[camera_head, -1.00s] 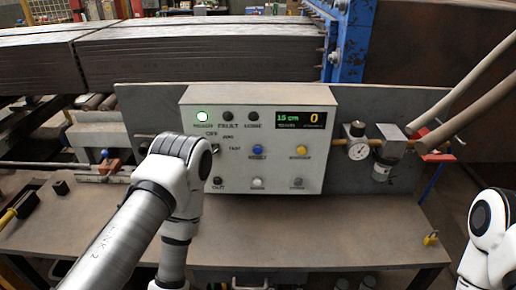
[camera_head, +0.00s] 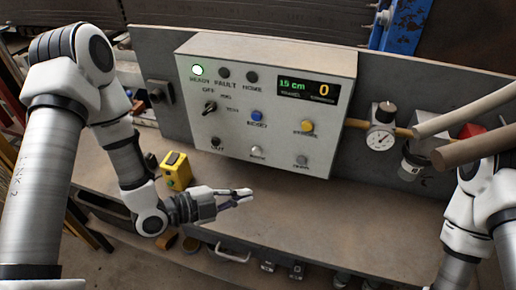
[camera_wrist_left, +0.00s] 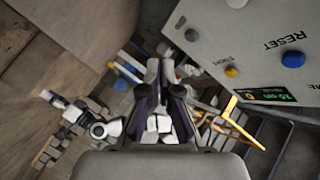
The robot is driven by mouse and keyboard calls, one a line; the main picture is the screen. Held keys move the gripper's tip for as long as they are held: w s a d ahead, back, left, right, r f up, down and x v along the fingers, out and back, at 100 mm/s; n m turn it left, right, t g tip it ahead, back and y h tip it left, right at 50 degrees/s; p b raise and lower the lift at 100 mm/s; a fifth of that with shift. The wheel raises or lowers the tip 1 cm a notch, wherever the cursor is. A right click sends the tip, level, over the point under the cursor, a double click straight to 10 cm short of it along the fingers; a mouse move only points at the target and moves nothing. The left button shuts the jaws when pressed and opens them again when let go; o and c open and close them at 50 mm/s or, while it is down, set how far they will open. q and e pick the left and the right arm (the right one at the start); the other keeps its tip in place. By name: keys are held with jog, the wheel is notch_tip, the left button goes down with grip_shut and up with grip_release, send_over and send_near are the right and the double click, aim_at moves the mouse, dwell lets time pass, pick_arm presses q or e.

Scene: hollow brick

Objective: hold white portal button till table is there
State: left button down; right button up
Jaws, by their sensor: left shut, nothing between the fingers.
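The grey control box (camera_head: 225,120) stands upright on the bench. Its white button (camera_head: 257,150) is in the bottom row, below the blue button (camera_head: 257,116), between a black button (camera_head: 215,142) and a grey one (camera_head: 301,160). The display (camera_head: 308,90) reads 15 cm and 0. My left gripper (camera_head: 250,195) is shut and empty, below the white button and apart from it, pointing right. In the left wrist view its fingertips (camera_wrist_left: 163,65) are together, with part of the box at upper right. My right arm shows at the right edge, but its gripper does not.

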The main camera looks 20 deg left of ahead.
aim_at(257, 151)
pick_arm(q)
jog(key=w+r, duration=0.1)
jog(key=w, duration=0.8)
jog(key=shift+w+a+r+t, duration=0.2)
jog(key=shift+a+r+t, duration=0.1)
jog(key=shift+a+r, duration=0.1)
dwell(1.4)
jog(key=shift+w, duration=0.45)
jog(key=shift+w+b, duration=0.35)
jog(key=shift+w, duration=0.1)
dwell(0.5)
jog(key=shift+s, duration=0.1)
dwell(3.5)
jog(key=shift+s, duration=0.8)
